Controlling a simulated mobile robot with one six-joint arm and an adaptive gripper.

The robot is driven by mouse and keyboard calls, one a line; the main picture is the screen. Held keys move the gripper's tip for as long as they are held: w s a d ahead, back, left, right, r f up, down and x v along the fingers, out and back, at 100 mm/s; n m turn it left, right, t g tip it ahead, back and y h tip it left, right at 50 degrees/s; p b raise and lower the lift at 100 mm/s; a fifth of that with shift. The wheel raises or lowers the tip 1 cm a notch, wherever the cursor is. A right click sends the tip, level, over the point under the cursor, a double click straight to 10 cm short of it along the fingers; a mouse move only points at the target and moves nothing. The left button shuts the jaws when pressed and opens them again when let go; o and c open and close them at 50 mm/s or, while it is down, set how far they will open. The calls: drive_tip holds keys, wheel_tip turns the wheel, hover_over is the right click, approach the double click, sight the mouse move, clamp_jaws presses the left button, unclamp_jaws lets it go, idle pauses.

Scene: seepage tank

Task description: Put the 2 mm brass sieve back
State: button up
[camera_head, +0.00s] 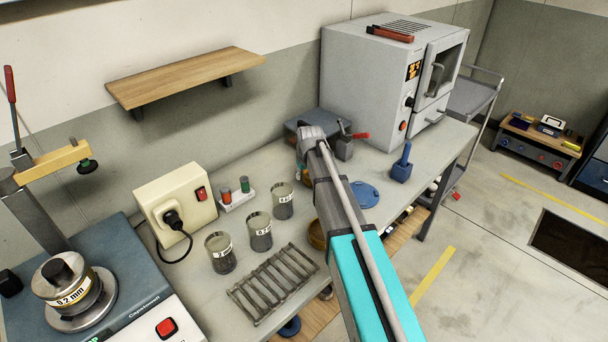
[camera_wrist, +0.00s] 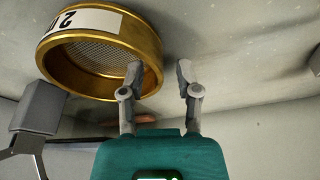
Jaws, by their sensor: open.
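A brass sieve (camera_wrist: 148,52) with a mesh floor fills the upper left of the wrist view. Its white label (camera_wrist: 92,20) shows a 2 upside down; the rest is cut off or unclear. My gripper (camera_wrist: 159,70) is open, its two fingers apart with nothing held between them. The left fingertip overlaps the sieve's near right rim in the picture; I cannot tell whether it touches. In the head view a brass-coloured rim (camera_head: 316,236) shows beside my arm, mostly hidden by it. My gripper's fingers are hidden there.
Several labelled beakers (camera_head: 260,234) and a metal rack (camera_head: 272,284) stand left of my arm. A shaker (camera_head: 140,307) holds a 0.2 mm steel sieve (camera_head: 70,295). An oven (camera_head: 372,82) and blue lid (camera_head: 365,194) are beyond. The wall shelf (camera_head: 186,76) is bare.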

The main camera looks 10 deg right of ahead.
drive_tip(key=p+v, duration=1.1)
drive_tip(key=v, duration=0.1)
idle(0.5)
idle(0.6)
drive_tip(key=s+d+m+g, duration=0.2)
drive_tip(key=s+d+g, duration=0.1)
drive_tip(key=s, duration=2.2)
drive_tip(key=shift+d+f+h, duration=0.25)
drive_tip(key=shift+f+h, duration=0.05)
drive_tip(key=shift+f, duration=0.05)
